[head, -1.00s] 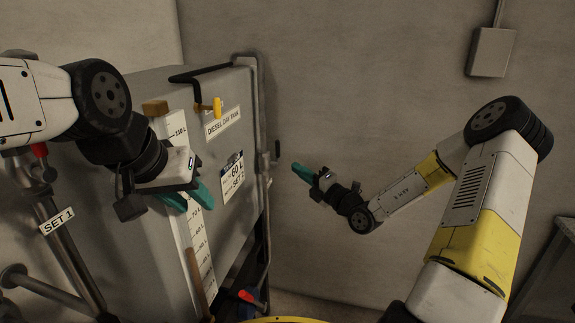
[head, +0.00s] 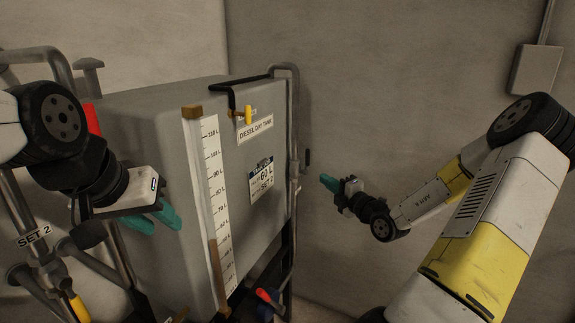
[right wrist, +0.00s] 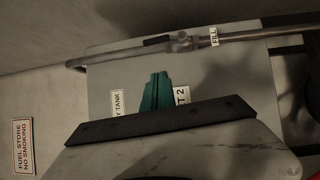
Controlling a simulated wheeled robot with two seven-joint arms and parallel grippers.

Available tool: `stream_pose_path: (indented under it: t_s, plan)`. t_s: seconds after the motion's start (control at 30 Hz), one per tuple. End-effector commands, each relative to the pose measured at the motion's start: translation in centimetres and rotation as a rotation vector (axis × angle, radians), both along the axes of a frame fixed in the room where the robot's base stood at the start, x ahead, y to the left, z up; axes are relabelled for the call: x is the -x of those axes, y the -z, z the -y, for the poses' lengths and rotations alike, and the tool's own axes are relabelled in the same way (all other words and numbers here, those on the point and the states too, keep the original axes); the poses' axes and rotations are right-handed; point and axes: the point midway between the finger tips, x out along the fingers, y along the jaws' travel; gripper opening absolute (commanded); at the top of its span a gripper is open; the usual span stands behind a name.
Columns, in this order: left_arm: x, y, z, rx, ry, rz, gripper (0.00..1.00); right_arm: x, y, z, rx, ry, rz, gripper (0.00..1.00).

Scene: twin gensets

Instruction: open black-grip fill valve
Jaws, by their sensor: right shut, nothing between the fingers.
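The fill valve sits on the grey pipe at the top of the right wrist view. Its black grip (right wrist: 157,40) lies along the pipe beside a FILL label (right wrist: 214,37). In the head view a small dark grip (head: 307,158) stands off the pipe at the tank's right edge. My right gripper (head: 329,183) is shut and empty, to the right of that grip and slightly lower, apart from it. Its teal fingers (right wrist: 162,77) point toward the pipe in the wrist view. My left gripper (head: 155,217) is open and empty in front of the tank's left part.
The grey diesel day tank (head: 150,140) carries a level scale (head: 217,185) and a 60 L SET 2 plate (head: 262,179). A yellow grip (head: 248,115) hangs from its top pipe. A red grip (head: 264,296) is low right. A FUEL STORE sign (right wrist: 23,147) is on the wall.

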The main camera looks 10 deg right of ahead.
Motion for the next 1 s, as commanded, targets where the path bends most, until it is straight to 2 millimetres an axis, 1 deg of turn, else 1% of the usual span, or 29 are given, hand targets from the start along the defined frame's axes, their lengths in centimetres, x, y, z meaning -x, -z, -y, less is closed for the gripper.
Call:
stream_pose_path:
  t_s: [0.17, 0.5, 0.53, 0.6, 0.7, 0.8, 1.0]
  plan:
    - [0.0, 0.0, 0.0, 0.0, 0.0, -0.001, 0.36, -2.3, -0.1, -1.1, -0.002, -0.003, 0.002, 0.0]
    - [0.0, 0.0, 0.0, 0.0, 0.0, 0.0, 0.36, -8.9, -0.5, -3.9, -0.001, -0.003, 0.003, 0.0]
    - [0.0, 0.0, 0.0, 0.0, 0.0, 0.0, 0.36, -9.5, -0.5, -3.9, -0.001, -0.001, 0.002, 0.0]
    - [0.0, 0.0, 0.0, 0.0, 0.0, 0.0, 0.36, -10.5, -0.6, -3.1, 0.0, 0.001, 0.002, 0.0]
    - [0.0, 0.0, 0.0, 0.0, 0.0, 0.0, 0.36, -11.6, -0.7, -2.7, -0.001, 0.0, 0.002, 0.0]
    - [0.0, 0.0, 0.0, 0.0, 0.0, 0.0, 0.36, -12.2, -0.7, -2.4, 0.001, -0.001, 0.001, 0.0]
    - [0.0, 0.0, 0.0, 0.0, 0.0, 0.0, 0.36, -12.6, -0.8, -2.2, 0.001, -0.001, 0.001, 0.0]
